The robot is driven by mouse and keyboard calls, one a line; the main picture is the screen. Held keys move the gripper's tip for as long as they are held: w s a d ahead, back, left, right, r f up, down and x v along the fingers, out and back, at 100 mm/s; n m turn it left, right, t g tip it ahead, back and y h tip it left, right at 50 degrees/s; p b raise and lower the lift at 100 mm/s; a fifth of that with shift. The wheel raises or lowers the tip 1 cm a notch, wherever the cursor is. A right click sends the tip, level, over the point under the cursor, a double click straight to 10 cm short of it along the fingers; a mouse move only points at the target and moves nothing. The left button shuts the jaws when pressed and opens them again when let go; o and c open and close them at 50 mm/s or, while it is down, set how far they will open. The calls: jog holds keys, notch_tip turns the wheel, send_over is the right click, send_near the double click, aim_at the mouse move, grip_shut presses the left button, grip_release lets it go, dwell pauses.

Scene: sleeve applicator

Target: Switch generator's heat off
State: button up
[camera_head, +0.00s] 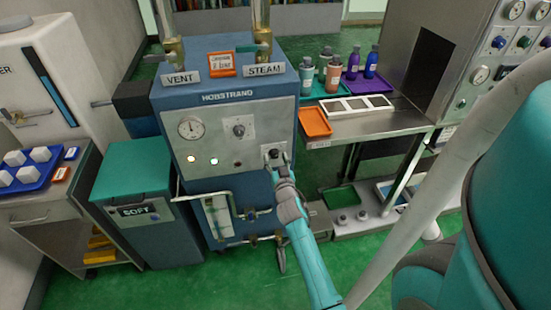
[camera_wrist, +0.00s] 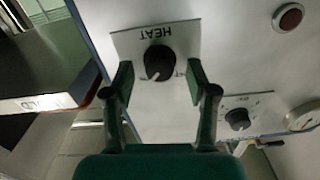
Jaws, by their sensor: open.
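The blue steam generator (camera_head: 225,95) stands at the centre of the head view with a grey control panel. Its black HEAT knob (camera_head: 273,154) is at the panel's lower right. In the wrist view the HEAT knob (camera_wrist: 160,61) shows close up, with its label upside down above it. Its pale mark points down and slightly left in that picture, away from the HEAT word. My gripper (camera_head: 277,165) is at the knob in the head view. In the wrist view my gripper (camera_wrist: 160,76) is open, one finger on each side of the knob, with gaps visible.
A red lamp (camera_wrist: 290,17) shows in the wrist view. A teal-lidded SOFT bin (camera_head: 132,170) stands left; a metal table (camera_head: 375,125) with bottles stands right.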

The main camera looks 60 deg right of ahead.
jog(key=shift+w+d, duration=0.25)
jog(key=shift+d, duration=0.1)
grip_shut()
